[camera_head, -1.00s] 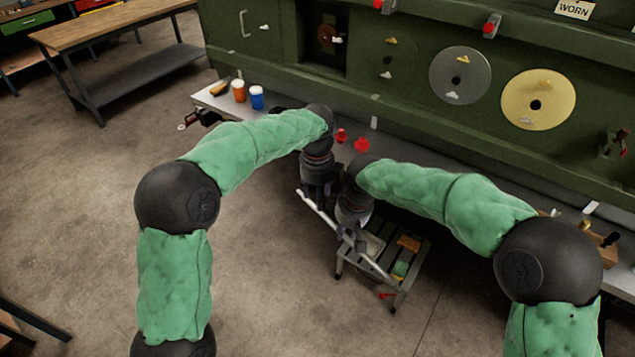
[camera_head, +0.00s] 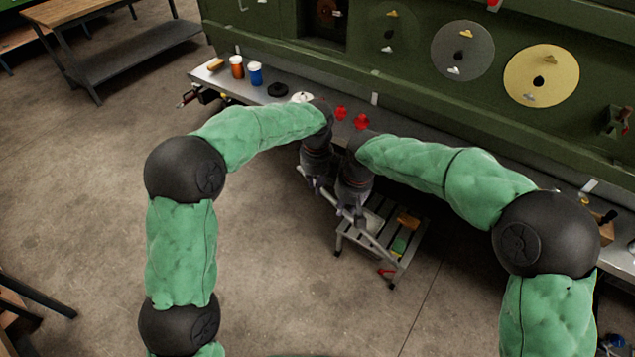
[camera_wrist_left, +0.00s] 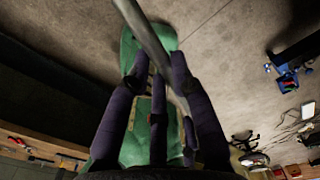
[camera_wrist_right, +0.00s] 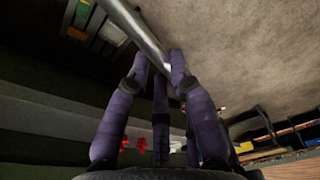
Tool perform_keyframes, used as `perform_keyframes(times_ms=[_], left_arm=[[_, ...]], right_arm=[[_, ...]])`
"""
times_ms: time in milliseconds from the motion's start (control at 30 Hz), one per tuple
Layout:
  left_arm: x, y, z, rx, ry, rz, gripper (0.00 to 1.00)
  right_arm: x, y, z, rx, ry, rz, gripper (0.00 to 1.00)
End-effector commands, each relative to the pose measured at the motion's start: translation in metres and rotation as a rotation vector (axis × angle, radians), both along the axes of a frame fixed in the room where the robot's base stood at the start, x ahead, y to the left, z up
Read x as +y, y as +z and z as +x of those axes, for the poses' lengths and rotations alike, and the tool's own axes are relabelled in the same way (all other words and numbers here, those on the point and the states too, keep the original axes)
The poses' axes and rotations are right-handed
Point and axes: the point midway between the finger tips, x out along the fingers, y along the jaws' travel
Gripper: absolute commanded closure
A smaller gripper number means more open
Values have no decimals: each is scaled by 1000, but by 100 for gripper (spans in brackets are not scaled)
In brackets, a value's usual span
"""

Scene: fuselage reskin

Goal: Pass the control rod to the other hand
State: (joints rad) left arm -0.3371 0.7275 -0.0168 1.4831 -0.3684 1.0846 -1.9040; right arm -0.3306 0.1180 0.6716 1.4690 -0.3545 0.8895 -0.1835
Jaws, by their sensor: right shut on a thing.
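The control rod (camera_head: 381,247) is a long, thin grey bar. It slants from upper left to lower right in front of the bench and over a small slatted stool. My right gripper (camera_head: 354,214) is shut on it near its middle; the rod also crosses between those fingers in the right wrist view (camera_wrist_right: 139,31). My left gripper (camera_head: 318,187) is at the rod's upper-left part, close beside the right one. In the left wrist view the rod (camera_wrist_left: 145,32) passes between the left fingers, which look apart. Whether they touch it is hard to tell.
The slatted stool (camera_head: 352,238) stands below the rod and holds small items.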

Motion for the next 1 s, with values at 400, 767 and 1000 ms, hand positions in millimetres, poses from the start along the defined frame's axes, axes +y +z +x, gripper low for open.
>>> perform_keyframes(times_ms=[400, 767, 1000], left_arm=[[-1, 0, 0, -1, -1, -2, 100], [-1, 1, 0, -1, -1, -2, 100], [-1, 1, 0, -1, -1, -2, 100]], right_arm=[[1, 0, 0, -2, 2, 1, 50], [-2, 30, -2, -5, 3, 3, 50], [-7, 78, -7, -5, 2, 2, 50]])
